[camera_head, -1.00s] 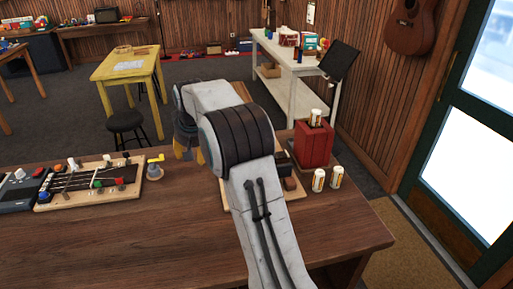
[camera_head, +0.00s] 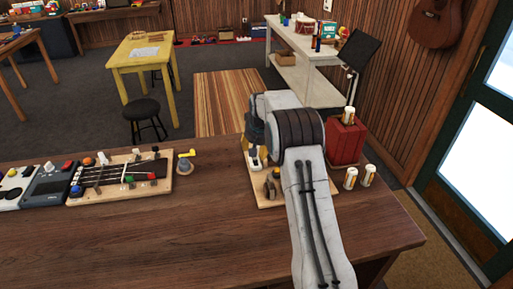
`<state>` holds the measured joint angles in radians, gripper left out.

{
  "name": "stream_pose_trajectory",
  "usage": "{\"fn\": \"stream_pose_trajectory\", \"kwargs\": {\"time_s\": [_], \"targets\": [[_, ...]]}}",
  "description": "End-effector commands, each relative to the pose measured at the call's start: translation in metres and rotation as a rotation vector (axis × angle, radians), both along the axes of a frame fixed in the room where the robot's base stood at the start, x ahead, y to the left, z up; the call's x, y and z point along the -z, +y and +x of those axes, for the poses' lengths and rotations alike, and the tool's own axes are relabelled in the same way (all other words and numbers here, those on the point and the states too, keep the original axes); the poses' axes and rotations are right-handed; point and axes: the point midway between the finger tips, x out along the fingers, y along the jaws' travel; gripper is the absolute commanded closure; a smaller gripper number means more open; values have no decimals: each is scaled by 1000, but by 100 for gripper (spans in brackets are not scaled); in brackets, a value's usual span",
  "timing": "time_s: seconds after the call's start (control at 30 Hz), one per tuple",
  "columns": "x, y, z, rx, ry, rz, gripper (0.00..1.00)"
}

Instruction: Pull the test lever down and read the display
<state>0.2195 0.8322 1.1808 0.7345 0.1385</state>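My gripper (camera_head: 257,163) points down at the left side of a small wooden board (camera_head: 256,187) on the brown workbench. Its fingers are small and dark, with yellow and white bits around them, so I cannot tell whether it is open or shut or touches anything. Small brown and dark parts (camera_head: 271,187) stand on the board in front of it. My arm covers the board's right part. I cannot make out the test lever or a lit display for certain. A red box (camera_head: 345,143) with a white-and-orange battery-like cylinder (camera_head: 348,115) on top stands right of the board.
Two more such cylinders (camera_head: 350,178) (camera_head: 369,175) stand right of my arm. A fretboard-like panel (camera_head: 120,176) with coloured knobs, a yellow-handled crank (camera_head: 185,162) and a grey device (camera_head: 47,186) lie left. The bench's front middle (camera_head: 190,235) is clear.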

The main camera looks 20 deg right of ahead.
Motion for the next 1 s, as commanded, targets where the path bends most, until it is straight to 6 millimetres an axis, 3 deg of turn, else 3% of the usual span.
{"fn": "stream_pose_trajectory", "kwargs": {"time_s": [0.3,0.73,1.0], "targets": [[25,-2,11,0,-1,0,54],[29,-3,12,0,-2,-1,52],[29,-3,12,0,-2,-1,76]]}}
